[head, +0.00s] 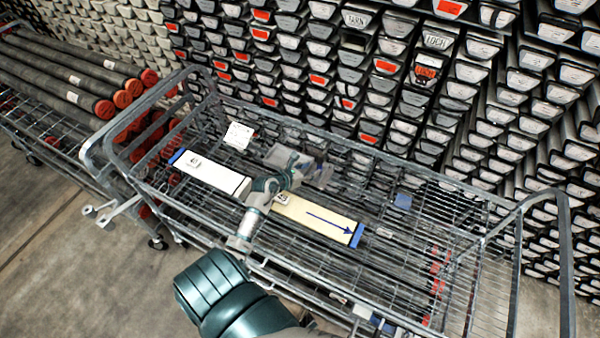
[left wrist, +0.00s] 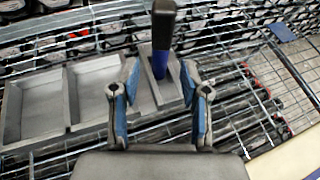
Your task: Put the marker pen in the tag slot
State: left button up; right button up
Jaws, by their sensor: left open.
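A marker pen (left wrist: 163,28) with a dark upper part and a blue lower part stands roughly upright in the left wrist view. Its lower end is at the narrow right-hand section of a grey tray (left wrist: 70,100), which has two wider compartments at left. I cannot tell how deep the pen sits. My left gripper (left wrist: 160,72) is open, its blue-padded fingers on either side of the pen's lower end with gaps visible. In the head view the tray (head: 312,168) is partly hidden by my left gripper (head: 296,166), and the pen is not clear. My right gripper is not in view.
The tray rests in a wire-mesh cart (head: 440,215). A white box (head: 208,175) and a cream box (head: 318,219) with blue ends lie in front of it. A white card (head: 239,135) hangs at the back. Stacked core liners fill the wall behind.

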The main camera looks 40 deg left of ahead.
pick_arm(q)
jog(key=v, duration=0.7)
jog(key=shift+s, duration=0.15)
